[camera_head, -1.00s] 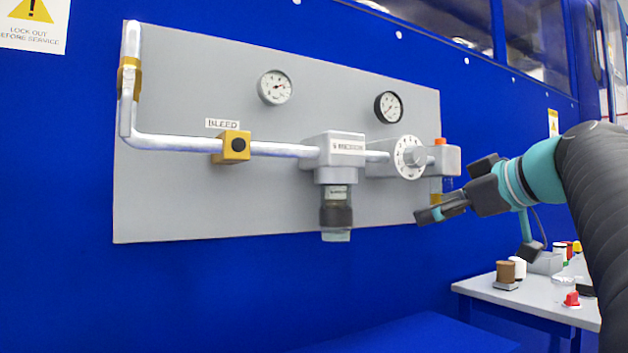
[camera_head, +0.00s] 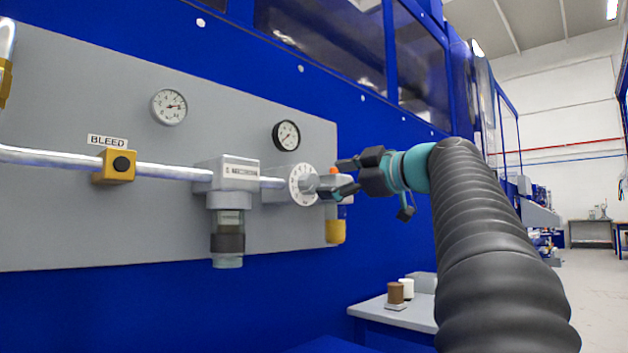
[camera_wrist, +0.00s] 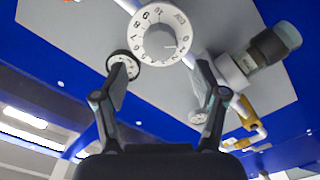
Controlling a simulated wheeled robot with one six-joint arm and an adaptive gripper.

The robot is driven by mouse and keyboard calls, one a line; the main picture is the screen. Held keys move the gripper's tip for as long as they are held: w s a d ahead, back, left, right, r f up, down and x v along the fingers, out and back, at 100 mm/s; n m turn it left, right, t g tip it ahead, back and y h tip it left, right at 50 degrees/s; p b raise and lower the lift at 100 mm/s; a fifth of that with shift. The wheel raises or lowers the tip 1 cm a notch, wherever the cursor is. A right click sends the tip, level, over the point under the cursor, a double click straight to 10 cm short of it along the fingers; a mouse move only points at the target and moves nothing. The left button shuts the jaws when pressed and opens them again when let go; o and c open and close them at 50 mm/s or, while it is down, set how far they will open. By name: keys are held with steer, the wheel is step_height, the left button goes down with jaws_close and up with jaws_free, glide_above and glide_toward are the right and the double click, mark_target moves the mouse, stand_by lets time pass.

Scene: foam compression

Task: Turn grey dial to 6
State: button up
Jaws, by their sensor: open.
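The grey dial (camera_head: 309,184) is a round knob on a white numbered ring (camera_head: 299,181), on the right of the grey panel. In the wrist view the dial (camera_wrist: 160,41) faces me at the top centre, with numbers around it. A small mark shows on the knob's lower right, but I cannot tell which number it indicates. My gripper (camera_head: 336,177) is open close in front of the dial, one finger above and one below. In the wrist view my gripper (camera_wrist: 160,78) has its fingers spread wide with nothing between them; the dial lies beyond their tips.
A black-rimmed gauge (camera_head: 286,135) sits above the dial, and a white gauge (camera_head: 169,107) further left. A regulator block (camera_head: 229,174) and pipe are left of the dial. A fitting with an orange top (camera_head: 336,170) is just right. A small table (camera_head: 370,306) stands below.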

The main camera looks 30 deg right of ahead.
mark_target(313, 182)
steer(key=shift+p+x, duration=0.4)
steer(key=shift+x, duration=2.55)
steer(key=c, duration=1.1)
steer(key=shift+c, duration=0.2)
